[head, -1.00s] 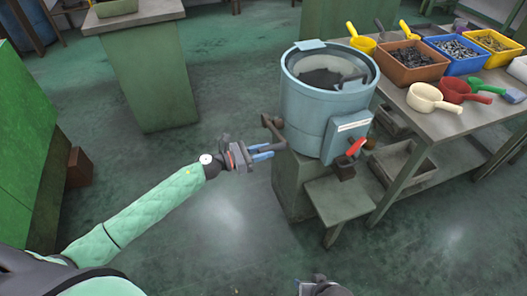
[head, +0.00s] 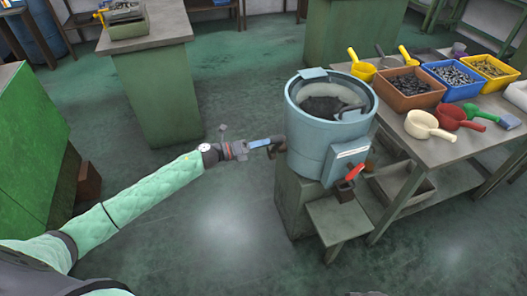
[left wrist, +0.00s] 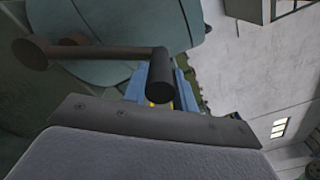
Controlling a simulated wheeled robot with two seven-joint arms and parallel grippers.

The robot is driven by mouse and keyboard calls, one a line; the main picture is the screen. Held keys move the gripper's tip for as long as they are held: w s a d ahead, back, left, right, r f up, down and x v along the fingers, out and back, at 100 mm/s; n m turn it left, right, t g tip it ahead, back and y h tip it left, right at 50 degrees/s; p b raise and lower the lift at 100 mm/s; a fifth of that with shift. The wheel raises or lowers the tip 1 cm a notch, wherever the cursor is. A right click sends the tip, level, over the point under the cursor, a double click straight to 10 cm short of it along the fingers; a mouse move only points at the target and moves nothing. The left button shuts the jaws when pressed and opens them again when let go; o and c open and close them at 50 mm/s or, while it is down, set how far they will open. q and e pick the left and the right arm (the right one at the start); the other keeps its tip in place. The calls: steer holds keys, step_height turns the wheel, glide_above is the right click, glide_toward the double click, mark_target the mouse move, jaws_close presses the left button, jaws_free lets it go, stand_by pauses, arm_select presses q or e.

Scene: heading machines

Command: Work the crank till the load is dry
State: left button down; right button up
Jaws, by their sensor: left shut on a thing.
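A pale blue drum machine (head: 312,150) stands on a green pedestal, its open top showing a dark load (head: 322,106). Whether the load is wet or dry cannot be told. The crank (head: 278,148) sticks out from the drum's left side. My left gripper (head: 262,144), with blue fingers, is shut on the crank's handle. In the left wrist view, the dark cylindrical handle (left wrist: 161,76) stands between the blue fingers (left wrist: 150,88), and the brown crank arm (left wrist: 85,52) runs left to its hub. My right gripper is not clearly in view.
A small red-handled part (head: 354,173) sits at the drum's front, above a low green stand (head: 338,222). To the right, a table (head: 440,150) holds brown, blue and yellow bins and several scoops. The floor left of the drum is clear.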

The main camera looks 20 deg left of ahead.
arm_select(q)
steer(key=w+a+r+n, duration=0.2)
steer(key=w+a+n, duration=0.2)
steer(key=w, duration=0.2)
arm_select(e)
steer(key=shift+s+d+r, duration=0.15)
steer(key=shift+d+r, duration=0.1)
steer(key=shift+r, duration=0.05)
stand_by(0.3)
arm_select(q)
steer(key=c, duration=1.1)
jaws_free()
